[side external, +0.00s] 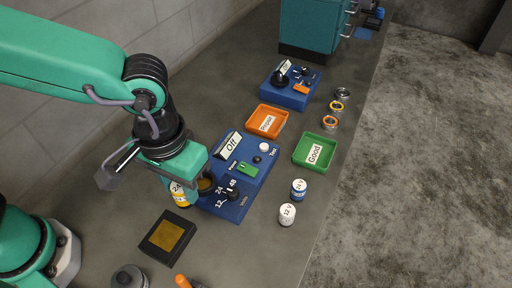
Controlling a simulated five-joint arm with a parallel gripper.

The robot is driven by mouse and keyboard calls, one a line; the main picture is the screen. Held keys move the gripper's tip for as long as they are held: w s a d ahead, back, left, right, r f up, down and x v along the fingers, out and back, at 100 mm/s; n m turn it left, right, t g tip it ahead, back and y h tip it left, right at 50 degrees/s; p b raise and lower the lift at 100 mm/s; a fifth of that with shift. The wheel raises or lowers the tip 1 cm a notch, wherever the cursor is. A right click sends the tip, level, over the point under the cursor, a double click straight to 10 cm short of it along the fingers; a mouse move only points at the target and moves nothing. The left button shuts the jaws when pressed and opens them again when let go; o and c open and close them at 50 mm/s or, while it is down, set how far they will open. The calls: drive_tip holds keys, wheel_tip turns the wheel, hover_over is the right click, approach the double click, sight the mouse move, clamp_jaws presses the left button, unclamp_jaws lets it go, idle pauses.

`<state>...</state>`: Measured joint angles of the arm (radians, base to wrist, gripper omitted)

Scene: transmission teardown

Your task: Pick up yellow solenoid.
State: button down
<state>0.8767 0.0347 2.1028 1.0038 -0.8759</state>
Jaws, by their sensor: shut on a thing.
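The yellow solenoid (180,198) is a short cylinder with a white label on top. It stands at the left edge of the blue test box, between the box and a black block. My gripper (190,192) is pointed down and shut on the yellow solenoid. The gripper body hides part of the solenoid, and I cannot tell whether its bottom touches the table.
The blue test box (236,209) has an "Off" sign and a dial. The black block (152,245) has a gold top. A blue solenoid (299,190) and a white solenoid (287,215) stand at right. An orange tray (283,113) and a green "Good" tray (328,161) lie behind.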

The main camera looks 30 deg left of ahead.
drive_tip(key=shift+s+d+r, duration=0.25)
drive_tip(key=shift+s+r, duration=0.15)
drive_tip(key=shift+s, duration=0.25)
drive_tip(key=shift+w+d, duration=0.1)
drive_tip(key=shift+w+d+r, duration=0.1)
drive_tip(key=shift+w+d, duration=0.25)
drive_tip(key=shift+d, duration=0.05)
drive_tip(key=w+d+f+n, duration=0.1)
drive_tip(key=w+d+f, duration=0.1)
drive_tip(key=w+d, duration=0.7)
drive_tip(key=w+d+f+n, duration=0.1)
drive_tip(key=w+d+f, duration=0.1)
drive_tip(key=w+d, duration=0.6)
drive_tip(key=shift+w+d, duration=0.35)
drive_tip(key=shift+w, duration=0.6)
drive_tip(key=w+a+f, duration=0.1)
drive_tip(key=w+f, duration=0.1)
drive_tip(key=w, duration=0.1)
drive_tip(key=w+a+f, duration=0.1)
drive_tip(key=w+f, duration=0.1)
drive_tip(key=w, duration=0.2)
drive_tip(key=w+a+f, duration=0.2)
drive_tip(key=w+f, duration=0.1)
drive_tip(key=w, duration=0.1)
